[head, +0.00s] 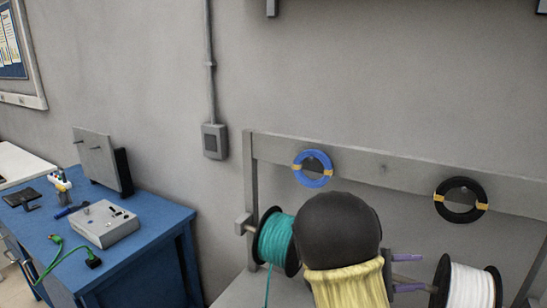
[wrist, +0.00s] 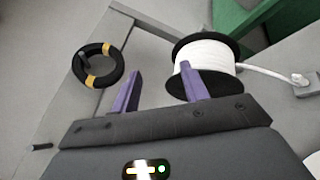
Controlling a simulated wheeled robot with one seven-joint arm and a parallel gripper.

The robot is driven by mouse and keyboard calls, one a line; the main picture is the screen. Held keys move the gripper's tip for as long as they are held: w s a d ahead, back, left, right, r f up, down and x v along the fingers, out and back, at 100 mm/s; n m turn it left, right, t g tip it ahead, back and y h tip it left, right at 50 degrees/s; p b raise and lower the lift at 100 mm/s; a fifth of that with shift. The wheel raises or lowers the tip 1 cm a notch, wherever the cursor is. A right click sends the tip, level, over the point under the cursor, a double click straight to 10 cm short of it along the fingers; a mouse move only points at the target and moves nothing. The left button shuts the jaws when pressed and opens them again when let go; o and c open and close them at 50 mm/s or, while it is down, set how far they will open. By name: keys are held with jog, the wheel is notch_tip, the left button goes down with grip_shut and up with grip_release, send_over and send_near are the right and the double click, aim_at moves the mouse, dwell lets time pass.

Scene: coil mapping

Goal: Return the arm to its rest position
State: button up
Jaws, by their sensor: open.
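My gripper (head: 410,273) shows in the head view as two purple fingers beyond my dark, yellow-sleeved arm, in front of the grey rack (head: 400,185). In the wrist view my gripper (wrist: 160,72) has its fingers apart with nothing between them. Beyond the right finger is the white cable spool (wrist: 207,52), also in the head view (head: 472,288). Beyond the left finger a black coil with yellow ties (wrist: 97,64) hangs on a peg; the head view shows it too (head: 460,200). Whether a finger touches the spool is unclear.
A blue coil (head: 312,168) hangs on the rack's left, beside a bare peg (head: 383,168). A teal spool (head: 275,240) sits left of my arm. A blue bench (head: 150,225) with a grey box (head: 103,223) stands at left.

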jog(key=s+a+f+m+g+y, duration=0.25)
jog(key=s+a+f+y, duration=0.35)
jog(key=s+f+y, duration=0.5)
jog(key=a+m+t+y, duration=0.4)
jog(key=a+y, duration=0.3)
jog(key=a, duration=0.4)
jog(key=shift+a+m+t, duration=0.25)
jog(key=shift+m+t, duration=0.1)
jog(key=shift+t, duration=0.4)
jog(key=shift+r, duration=0.1)
